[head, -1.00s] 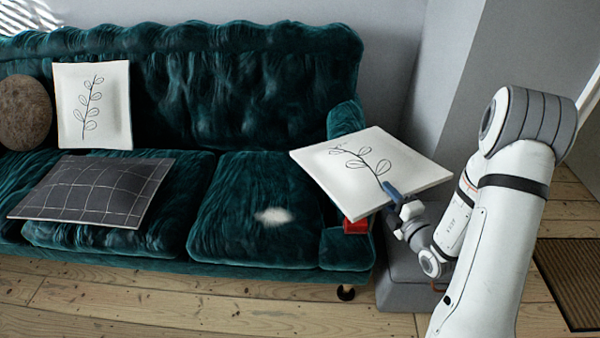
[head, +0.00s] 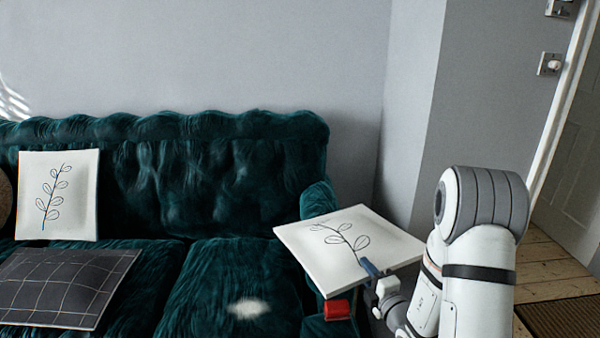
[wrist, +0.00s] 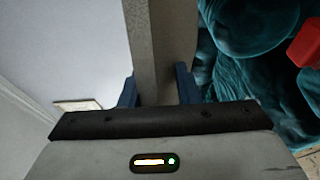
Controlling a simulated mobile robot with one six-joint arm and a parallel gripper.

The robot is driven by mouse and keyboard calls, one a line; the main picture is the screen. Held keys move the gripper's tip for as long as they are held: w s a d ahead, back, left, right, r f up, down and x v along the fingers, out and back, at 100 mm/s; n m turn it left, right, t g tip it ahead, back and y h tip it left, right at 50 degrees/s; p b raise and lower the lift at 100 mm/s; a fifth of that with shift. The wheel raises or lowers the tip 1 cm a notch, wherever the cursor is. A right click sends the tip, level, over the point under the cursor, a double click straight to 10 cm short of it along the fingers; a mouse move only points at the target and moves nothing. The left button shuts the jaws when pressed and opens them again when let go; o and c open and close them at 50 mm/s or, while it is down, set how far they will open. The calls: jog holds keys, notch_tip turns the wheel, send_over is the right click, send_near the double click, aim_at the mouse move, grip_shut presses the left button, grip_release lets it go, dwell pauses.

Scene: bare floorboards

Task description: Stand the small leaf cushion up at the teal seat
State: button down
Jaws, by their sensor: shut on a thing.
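A small white leaf cushion (head: 343,243) with a dark leaf sprig is held nearly flat at the right end of the teal sofa (head: 232,178). My gripper (head: 371,268) is shut on its near edge. In the wrist view the blue fingers of my gripper (wrist: 158,88) sit on both sides of the cushion's edge (wrist: 160,40). The held cushion hides part of the sofa's right arm. Another white leaf cushion (head: 58,195) stands upright against the backrest at the left.
A dark grid-patterned cushion (head: 62,286) lies flat on the left seat. A white fluffy patch (head: 248,308) is on the right seat, otherwise bare. A red object (head: 337,309) is at the sofa's right arm, below the held cushion. A grey wall is behind.

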notch_tip(320, 180, up, 20)
jog(key=m+h+p, duration=0.1)
jog(key=p, duration=1.7)
jog(key=shift+w, duration=0.35)
jog(key=shift+d, duration=0.1)
